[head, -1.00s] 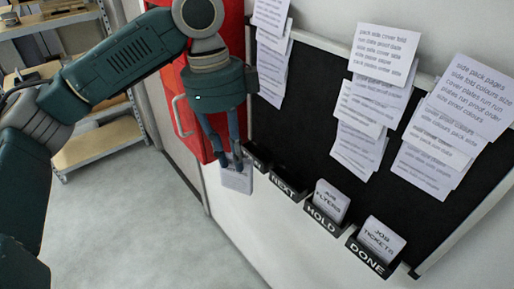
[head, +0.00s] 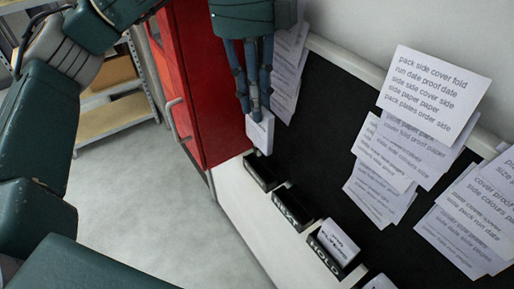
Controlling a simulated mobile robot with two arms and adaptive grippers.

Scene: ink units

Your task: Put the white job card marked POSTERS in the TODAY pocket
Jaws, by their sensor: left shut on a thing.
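My left gripper (head: 255,108) points down and is shut on a white card (head: 260,133), held by its upper end. No writing on the card can be read from here. The card is above the first dark pocket (head: 259,174) in the row, at the left end of the black board. That pocket looks empty, and its label is not readable, so I cannot confirm it says TODAY. The card's lower end is close to the pocket's mouth; I cannot tell if they touch. My right gripper is out of view.
An empty-looking pocket (head: 291,207) and the HOLD pocket (head: 330,262) with a white card (head: 338,242) continue the row. Clipped paper sheets (head: 435,95) hang on the black board (head: 330,120). A red cabinet (head: 205,85) stands close left of the gripper.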

